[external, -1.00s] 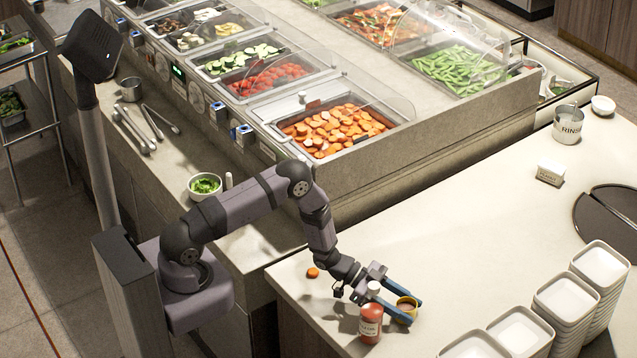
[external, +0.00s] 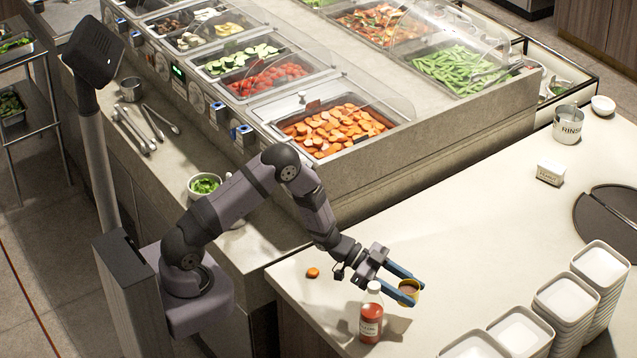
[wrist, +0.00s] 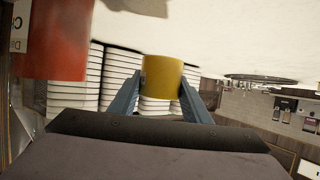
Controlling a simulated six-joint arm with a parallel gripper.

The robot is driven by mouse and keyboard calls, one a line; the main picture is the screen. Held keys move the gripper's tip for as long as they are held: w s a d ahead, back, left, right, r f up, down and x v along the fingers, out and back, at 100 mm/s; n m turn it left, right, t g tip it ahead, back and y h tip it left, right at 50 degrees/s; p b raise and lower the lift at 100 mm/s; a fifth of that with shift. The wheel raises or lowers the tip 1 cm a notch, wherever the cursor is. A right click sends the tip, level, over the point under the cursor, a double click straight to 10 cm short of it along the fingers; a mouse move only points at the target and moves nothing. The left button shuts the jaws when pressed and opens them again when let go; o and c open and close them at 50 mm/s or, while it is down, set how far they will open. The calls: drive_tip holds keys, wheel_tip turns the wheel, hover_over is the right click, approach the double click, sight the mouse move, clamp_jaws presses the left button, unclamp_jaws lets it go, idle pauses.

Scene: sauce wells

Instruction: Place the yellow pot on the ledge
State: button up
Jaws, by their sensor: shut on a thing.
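The yellow pot (external: 410,291) is a small round cup with a dark inside. My gripper (external: 406,287) is shut on it, with one blue finger on each side. In the wrist view the yellow pot (wrist: 162,76) sits between the two fingertips (wrist: 160,88), with its plain yellow side showing. In the external view the pot is over the pale counter near the red bottle, and a shadow lies on the counter below it, so it appears lifted. I cannot make out a ledge for certain; the raised stone edge of the food bar (external: 420,150) runs behind.
A red sauce bottle (external: 371,318) with a white cap stands just in front of my gripper. An orange slice (external: 312,272) lies on the counter to the left. Stacks of white dishes (external: 566,297) stand at the right. The middle of the counter (external: 480,225) is clear.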

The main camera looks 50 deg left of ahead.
sight(410, 281)
drive_tip(key=shift+r, duration=1.7)
